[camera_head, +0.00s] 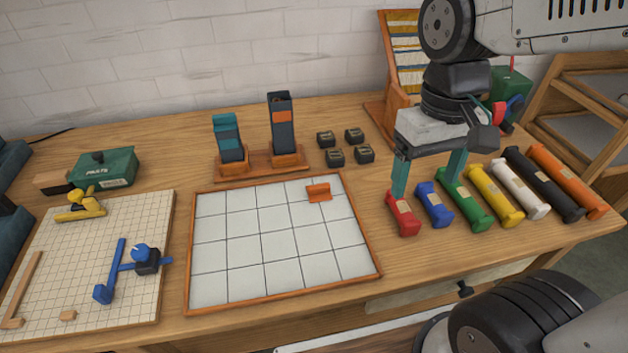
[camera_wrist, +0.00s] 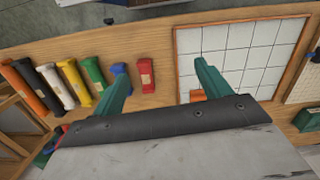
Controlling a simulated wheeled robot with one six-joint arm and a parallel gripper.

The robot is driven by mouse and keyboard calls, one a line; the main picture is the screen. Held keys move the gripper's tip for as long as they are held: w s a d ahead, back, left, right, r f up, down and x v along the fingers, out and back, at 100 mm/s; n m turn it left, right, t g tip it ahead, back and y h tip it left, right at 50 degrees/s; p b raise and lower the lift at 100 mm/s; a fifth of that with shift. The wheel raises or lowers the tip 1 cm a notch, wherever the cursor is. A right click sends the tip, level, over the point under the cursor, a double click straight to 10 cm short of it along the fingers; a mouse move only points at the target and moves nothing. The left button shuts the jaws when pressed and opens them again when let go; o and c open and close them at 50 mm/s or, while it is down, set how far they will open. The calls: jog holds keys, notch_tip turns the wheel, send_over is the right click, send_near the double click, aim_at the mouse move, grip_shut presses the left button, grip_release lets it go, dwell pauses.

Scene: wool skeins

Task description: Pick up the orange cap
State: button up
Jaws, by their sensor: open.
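A small orange piece (camera_head: 318,192), which looks like the orange cap, lies on the white gridded board (camera_head: 228,255), in its far right part. In the wrist view the orange piece (camera_wrist: 198,96) shows beside one finger, partly hidden by my gripper. My gripper (camera_head: 428,180) has two teal fingers, spread apart with nothing between them. It hangs right of the board, above the red skein (camera_head: 403,214) and the blue skein (camera_head: 434,204), apart from the orange piece. The spread fingers also show in the wrist view (camera_wrist: 163,75).
Several skeins, from green (camera_head: 465,198) to orange (camera_head: 567,181), line the table's right side. Small black blocks (camera_head: 335,157) and an upright stand (camera_head: 281,125) are behind the board. A pegboard (camera_head: 60,255) with yellow and blue parts lies left. Most of the gridded board is clear.

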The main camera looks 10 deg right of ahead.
jog(key=w+a+f, duration=0.5)
jog(key=w+f, duration=0.2)
jog(key=w, duration=0.1)
jog(key=w+a+f, duration=0.5)
jog(key=w+f, duration=0.2)
jog(key=w, duration=0.2)
jog(key=m, duration=0.1)
send_over(320, 187)
jog(key=shift+t, duration=0.5)
notch_tip(320, 187, down, 8)
jog(key=shift+r, duration=0.15)
jog(key=c, duration=1)
